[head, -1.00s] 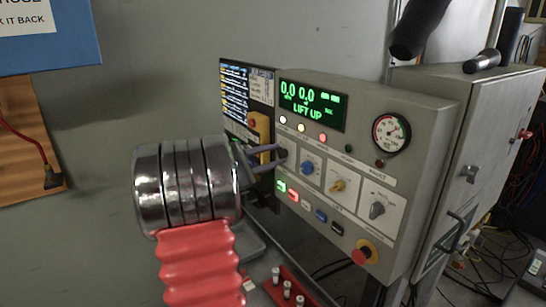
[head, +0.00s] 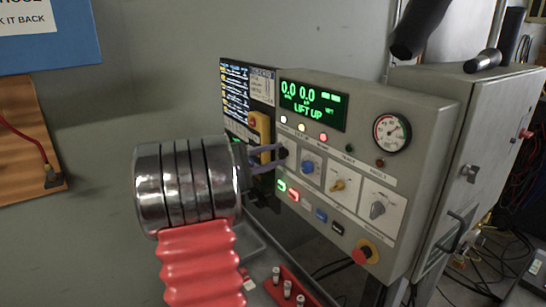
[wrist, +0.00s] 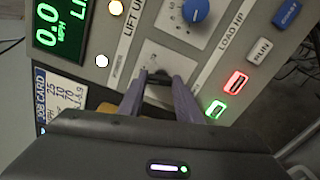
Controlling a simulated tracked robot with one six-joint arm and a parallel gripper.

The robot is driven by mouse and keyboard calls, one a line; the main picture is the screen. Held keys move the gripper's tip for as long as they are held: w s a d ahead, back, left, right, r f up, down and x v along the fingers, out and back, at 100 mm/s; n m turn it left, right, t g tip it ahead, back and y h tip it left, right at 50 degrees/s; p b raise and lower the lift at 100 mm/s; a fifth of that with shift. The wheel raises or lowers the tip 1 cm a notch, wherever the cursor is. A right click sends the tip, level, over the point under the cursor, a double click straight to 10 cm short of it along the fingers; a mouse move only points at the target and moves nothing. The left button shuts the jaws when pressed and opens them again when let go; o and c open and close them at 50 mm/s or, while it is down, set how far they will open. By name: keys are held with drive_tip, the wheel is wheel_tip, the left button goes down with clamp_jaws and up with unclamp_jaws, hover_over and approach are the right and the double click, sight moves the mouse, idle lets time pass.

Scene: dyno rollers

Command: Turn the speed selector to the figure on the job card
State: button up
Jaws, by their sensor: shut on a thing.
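The leftmost selector on the console, a dark knob (head: 284,153) on a pale plate, is mostly hidden by my fingers. My gripper (head: 281,157) is shut on this knob, with one purple-grey finger on each side. In the wrist view my gripper (wrist: 160,82) closes around the dark knob (wrist: 158,74); its pointer and most scale figures cannot be read. The job card (wrist: 62,98) is partly visible at the left of the wrist view, with rows of small figures. It also shows small in the head view, beside the dark screen (head: 235,92).
The green display (head: 312,104) reads 0.0 0.0 and LIFT UP. A blue knob (head: 307,167), a yellow knob (head: 339,185) and a grey knob (head: 377,209) stand to the right. Lit buttons and a red stop button (head: 364,251) are below.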

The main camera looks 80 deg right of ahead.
drive_tip(key=shift+s+a+f+m, duration=0.1)
drive_tip(key=shift+m, duration=0.65)
drive_tip(key=shift+s+f+m, duration=0.1)
drive_tip(key=shift+m, duration=0.65)
drive_tip(key=o, duration=1)
drive_tip(key=shift+w, duration=0.1)
drive_tip(key=shift+o, duration=0.2)
drive_tip(key=shift+r, duration=0.1)
drive_tip(key=v, duration=1.3)
drive_tip(key=shift+w+a, duration=0.25)
drive_tip(key=shift+w, duration=0.1)
